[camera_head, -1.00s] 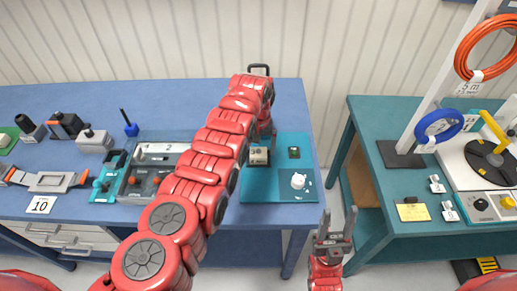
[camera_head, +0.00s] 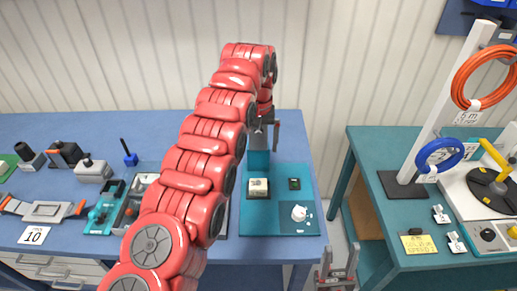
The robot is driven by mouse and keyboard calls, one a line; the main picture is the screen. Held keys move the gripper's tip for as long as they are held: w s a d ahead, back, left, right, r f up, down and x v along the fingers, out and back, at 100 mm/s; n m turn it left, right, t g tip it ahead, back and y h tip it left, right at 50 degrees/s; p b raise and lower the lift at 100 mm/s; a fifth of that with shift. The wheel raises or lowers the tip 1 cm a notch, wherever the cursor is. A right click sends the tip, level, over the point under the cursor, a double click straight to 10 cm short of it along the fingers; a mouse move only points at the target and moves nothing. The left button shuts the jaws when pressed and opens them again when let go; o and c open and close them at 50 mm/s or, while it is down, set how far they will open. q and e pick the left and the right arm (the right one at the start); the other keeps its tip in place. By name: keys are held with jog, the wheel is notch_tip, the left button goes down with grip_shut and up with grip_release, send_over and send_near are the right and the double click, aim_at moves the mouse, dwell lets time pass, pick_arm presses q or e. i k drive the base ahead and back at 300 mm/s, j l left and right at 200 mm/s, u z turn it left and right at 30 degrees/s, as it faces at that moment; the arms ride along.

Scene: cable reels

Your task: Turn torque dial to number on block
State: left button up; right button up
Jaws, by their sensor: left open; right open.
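A cream block (camera_head: 258,187) sits on the teal mat (camera_head: 270,227); any number on it is too small to read. A teal upright tool with a grey upper part (camera_head: 258,158) stands behind the block. I cannot make out a torque dial for certain. My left gripper (camera_head: 266,124) is open at the top of this tool, and my arm partly hides both; I cannot tell whether they touch. My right gripper (camera_head: 338,272) is open and empty at the bottom edge, in front of the gap between the tables.
A small green-and-black part (camera_head: 294,184) and a white piece (camera_head: 299,213) lie on the mat. A grey tray (camera_head: 133,205) is partly behind my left arm. A card reading 10 (camera_head: 34,235) is at left. The right table (camera_head: 385,235) holds reels and cards.

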aim_at(298, 214)
jog(key=k, duration=1)
